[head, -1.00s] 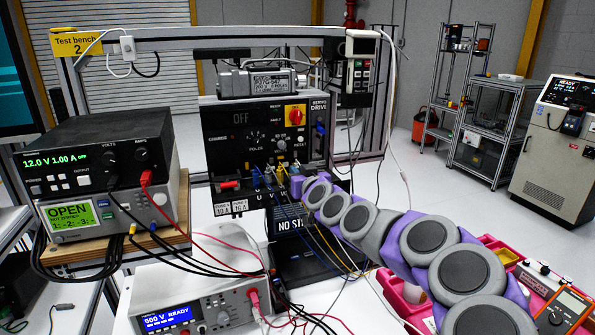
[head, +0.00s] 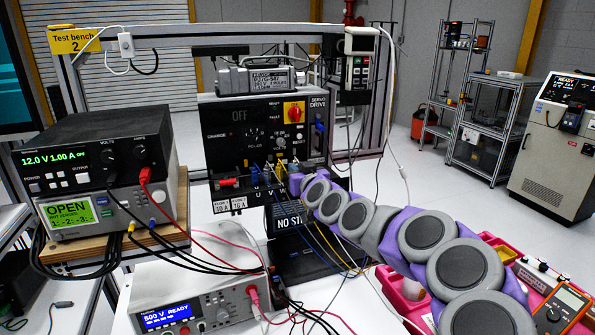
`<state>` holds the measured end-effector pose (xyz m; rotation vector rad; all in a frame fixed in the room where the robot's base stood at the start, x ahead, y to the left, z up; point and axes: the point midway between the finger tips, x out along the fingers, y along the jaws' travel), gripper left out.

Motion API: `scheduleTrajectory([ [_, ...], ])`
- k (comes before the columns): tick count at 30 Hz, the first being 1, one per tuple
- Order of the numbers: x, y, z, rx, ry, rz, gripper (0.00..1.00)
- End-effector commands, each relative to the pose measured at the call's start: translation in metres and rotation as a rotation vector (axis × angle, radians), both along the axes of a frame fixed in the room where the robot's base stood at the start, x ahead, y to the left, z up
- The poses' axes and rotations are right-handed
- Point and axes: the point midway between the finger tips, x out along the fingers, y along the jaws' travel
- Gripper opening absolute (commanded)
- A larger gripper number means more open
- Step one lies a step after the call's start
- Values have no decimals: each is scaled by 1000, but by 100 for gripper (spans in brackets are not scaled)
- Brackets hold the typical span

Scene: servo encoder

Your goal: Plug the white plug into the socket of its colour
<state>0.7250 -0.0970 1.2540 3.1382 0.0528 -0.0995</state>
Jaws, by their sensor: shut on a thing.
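The black servo drive (head: 225,150) stands under the bench frame, with its row of sockets along the lower front edge. Blue plugs (head: 256,172) and a yellow plug (head: 280,171) stand at that row with their leads hanging down. My gripper (head: 293,182), at the end of my purple and grey arm, is at the right end of this row, close to the drive front. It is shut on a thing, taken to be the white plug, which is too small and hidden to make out. The white socket cannot be told apart, and I cannot tell whether the plug touches it.
Stacked power supplies (head: 100,165) stand at left on a wooden shelf. A white insulation tester (head: 195,290) is at front left. Loose leads cross the bench below the drive. A pink tray (head: 405,302) and an orange multimeter (head: 562,308) lie at right.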

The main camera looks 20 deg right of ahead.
Motion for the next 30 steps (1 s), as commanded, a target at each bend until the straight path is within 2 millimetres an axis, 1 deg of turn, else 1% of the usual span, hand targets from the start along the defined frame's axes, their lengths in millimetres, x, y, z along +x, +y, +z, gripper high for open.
scheduleTrajectory([
  [26, 0, 1, -2, 0, 0, 1, 0],
  [27, 0, 1, -2, 0, 0, 1, 19],
  [30, 0, 1, -2, 1, 0, 1, 28],
])
